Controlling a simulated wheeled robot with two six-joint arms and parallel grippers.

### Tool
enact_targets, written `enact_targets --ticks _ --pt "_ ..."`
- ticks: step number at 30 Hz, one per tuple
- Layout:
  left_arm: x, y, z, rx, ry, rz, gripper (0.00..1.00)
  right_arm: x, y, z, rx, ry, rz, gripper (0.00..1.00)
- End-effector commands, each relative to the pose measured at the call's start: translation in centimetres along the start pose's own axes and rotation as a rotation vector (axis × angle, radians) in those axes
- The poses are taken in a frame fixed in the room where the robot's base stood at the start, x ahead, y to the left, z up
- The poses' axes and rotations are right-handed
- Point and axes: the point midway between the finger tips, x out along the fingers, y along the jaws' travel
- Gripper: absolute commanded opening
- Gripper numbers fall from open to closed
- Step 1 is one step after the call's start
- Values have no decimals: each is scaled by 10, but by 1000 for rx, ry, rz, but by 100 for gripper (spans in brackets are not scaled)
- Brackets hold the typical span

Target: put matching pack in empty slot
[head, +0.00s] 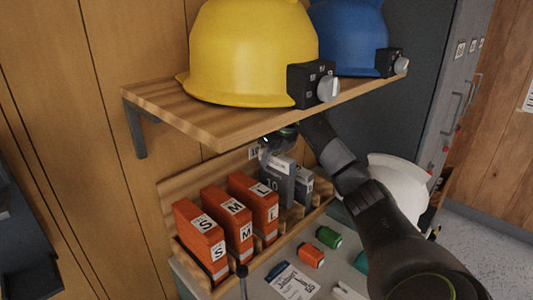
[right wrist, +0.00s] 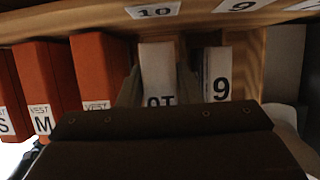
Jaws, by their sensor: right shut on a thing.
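A grey pack marked 10 (head: 272,184) is upright in the wooden rack (head: 202,279), between the orange L vest pack (head: 254,204) and the grey pack marked 9 (head: 303,187). Its top stands higher than its neighbours; whether its base touches the rack is hidden. My right gripper (head: 277,146) is shut on its top, under the upper shelf. In the right wrist view the held pack (right wrist: 158,72) is between the fingers, in line with the rack label 10 (right wrist: 154,11); pack 9 (right wrist: 218,75) is beside it, by label 9 (right wrist: 242,6). My left gripper is not in view.
Orange packs S (head: 199,240) and M (head: 228,221) stand left of L. The upper shelf (head: 205,125), with yellow (head: 245,50) and blue (head: 345,40) helmets, hangs close above my right gripper. A white helmet (head: 400,180) and small coloured items lie nearby.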

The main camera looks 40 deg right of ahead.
Motion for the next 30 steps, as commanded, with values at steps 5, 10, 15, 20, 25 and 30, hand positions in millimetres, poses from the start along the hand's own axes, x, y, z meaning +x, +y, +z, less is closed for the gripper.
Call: enact_targets --ticks 5,10,15,20,25,30 --pt "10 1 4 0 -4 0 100 11 0 -5 0 1 0 0" --pt "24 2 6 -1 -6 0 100 28 0 -12 0 1 0 0" --pt "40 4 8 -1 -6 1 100 46 0 -19 -1 0 0 0" --pt "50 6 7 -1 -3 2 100 58 0 -24 -1 0 -1 0" --pt "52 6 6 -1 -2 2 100 62 0 -26 -1 0 -1 0" --pt "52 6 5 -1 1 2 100 62 0 -26 -1 0 -1 0"
